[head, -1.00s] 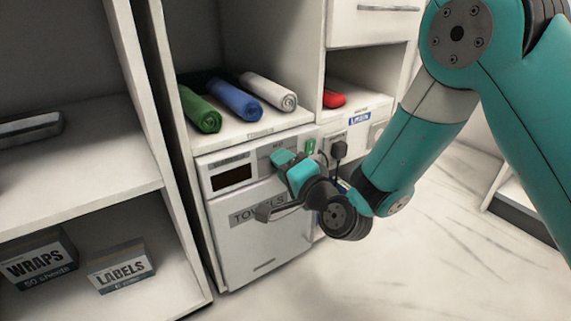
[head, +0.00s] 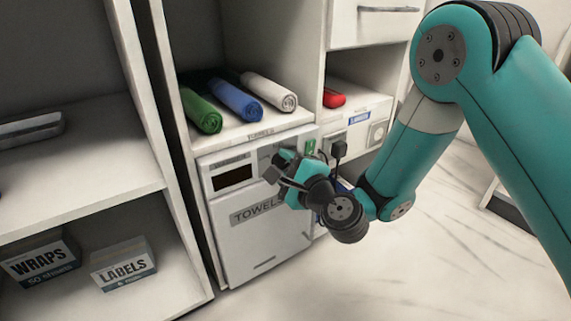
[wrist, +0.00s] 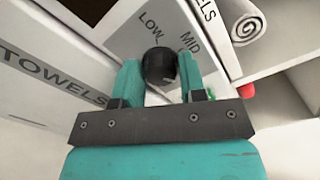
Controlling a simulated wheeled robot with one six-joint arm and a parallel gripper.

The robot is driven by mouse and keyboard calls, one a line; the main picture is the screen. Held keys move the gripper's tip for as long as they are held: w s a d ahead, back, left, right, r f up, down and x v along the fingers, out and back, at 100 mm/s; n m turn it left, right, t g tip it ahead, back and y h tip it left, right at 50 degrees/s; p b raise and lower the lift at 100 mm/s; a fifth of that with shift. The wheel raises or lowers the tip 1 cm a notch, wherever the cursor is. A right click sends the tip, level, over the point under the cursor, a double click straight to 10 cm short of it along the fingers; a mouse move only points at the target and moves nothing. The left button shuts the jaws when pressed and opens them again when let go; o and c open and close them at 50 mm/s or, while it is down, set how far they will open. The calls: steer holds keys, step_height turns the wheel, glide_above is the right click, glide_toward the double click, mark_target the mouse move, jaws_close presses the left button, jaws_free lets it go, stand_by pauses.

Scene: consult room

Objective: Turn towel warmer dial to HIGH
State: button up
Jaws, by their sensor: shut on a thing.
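The towel warmer (head: 222,225) is a white unit with a dark display window and a "TOWELS" door, built into the cabinet. Its black round dial (wrist: 160,65) shows in the wrist view, with "LOW" and "MID" printed on the panel beyond it. My gripper (wrist: 160,80) is shut on the dial, one teal finger on each side. In the head view my gripper (head: 284,160) is at the panel's right part and hides the dial. No "HIGH" label is visible, and I cannot tell where the dial points.
Rolled green (head: 203,115), blue (head: 236,101) and white (head: 269,92) towels lie on the shelf above. A black plug (head: 339,149) sticks out right of my gripper. A red roll (head: 333,98) is in the right cubby. Open floor lies in front.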

steer(key=shift+w+d+m, duration=0.1)
steer(key=shift+m, duration=0.3)
steer(key=o, duration=0.9)
